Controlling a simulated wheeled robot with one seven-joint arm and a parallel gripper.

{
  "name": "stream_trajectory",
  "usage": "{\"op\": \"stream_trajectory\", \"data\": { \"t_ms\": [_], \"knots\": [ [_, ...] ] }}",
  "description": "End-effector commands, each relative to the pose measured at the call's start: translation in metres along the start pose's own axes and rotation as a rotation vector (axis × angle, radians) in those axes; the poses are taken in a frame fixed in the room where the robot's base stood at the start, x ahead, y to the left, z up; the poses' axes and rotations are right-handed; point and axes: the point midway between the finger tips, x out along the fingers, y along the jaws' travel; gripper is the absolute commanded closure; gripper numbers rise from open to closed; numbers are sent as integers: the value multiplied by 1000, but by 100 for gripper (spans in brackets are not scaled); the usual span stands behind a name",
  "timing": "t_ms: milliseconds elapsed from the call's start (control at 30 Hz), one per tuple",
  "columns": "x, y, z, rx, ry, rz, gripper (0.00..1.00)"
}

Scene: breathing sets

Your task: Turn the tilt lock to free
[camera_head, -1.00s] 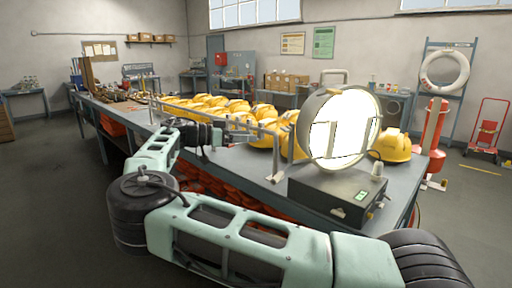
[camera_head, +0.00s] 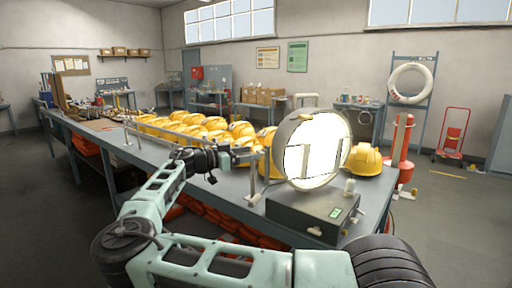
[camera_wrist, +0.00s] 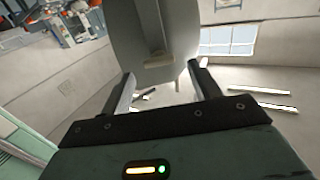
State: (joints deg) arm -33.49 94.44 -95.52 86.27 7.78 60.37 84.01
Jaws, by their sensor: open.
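A round lamp with a bright white face (camera_head: 318,150) stands tilted on a dark box (camera_head: 312,214) at the near end of the bench. My gripper (camera_head: 257,154) is open and empty, close to the left side of the lamp's grey housing. In the wrist view the grey drum (camera_wrist: 125,40) fills the space beyond my open fingers (camera_wrist: 163,86). A grey bar runs down it to a small pale lever-like tab (camera_wrist: 159,61), which lies ahead of and between the fingertips, apart from them. I cannot tell for sure that this tab is the tilt lock, or read its setting.
Yellow helmets (camera_head: 205,128) line the bench behind my gripper, and another (camera_head: 363,160) sits right of the lamp. A metal rail (camera_head: 135,128) runs along the bench. The floor at left is clear.

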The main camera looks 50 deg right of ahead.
Motion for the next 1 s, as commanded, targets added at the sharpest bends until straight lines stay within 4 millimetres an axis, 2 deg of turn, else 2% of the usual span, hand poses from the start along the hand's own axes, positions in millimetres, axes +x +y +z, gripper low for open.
{"op": "stream_trajectory", "data": {
  "t_ms": [100, 200, 600, 767, 1000],
  "knots": [
    [18, 0, -3, -1, 1, 2, 38],
    [28, 0, -2, -1, 1, 1, 38],
    [34, 0, 0, 0, 0, -1, 38],
    [34, 0, 0, 0, 0, -1, 83],
    [34, 0, 1, -9, 0, -2, 83]
  ]
}}
